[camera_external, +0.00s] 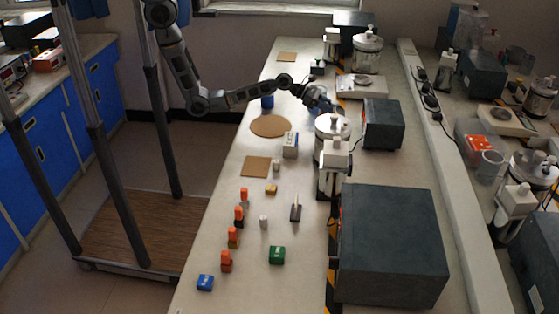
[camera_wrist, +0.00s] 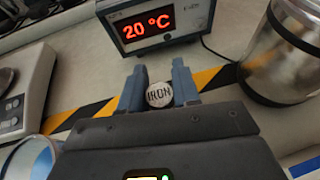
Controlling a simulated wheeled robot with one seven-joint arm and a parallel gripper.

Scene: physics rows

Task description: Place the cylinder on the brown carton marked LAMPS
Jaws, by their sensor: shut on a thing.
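My gripper (camera_wrist: 158,88) is shut on a small cylinder (camera_wrist: 158,95), whose pale round end reads IRON between the two blue-grey fingers. The rest of the cylinder is hidden by the fingers and gripper body. In the external view my gripper (camera_external: 320,102) reaches over the back part of the bench, and the held cylinder cannot be made out there. A small tan-brown box (camera_external: 271,189) lies on the bench nearer the camera, well apart from my gripper. Its marking is too small to read, so I cannot tell whether it says LAMPS.
A heater box with a red 20 °C display (camera_wrist: 157,22) and a glass-and-metal vessel (camera_wrist: 285,55) stand close by. A balance (camera_wrist: 25,85) is at left.

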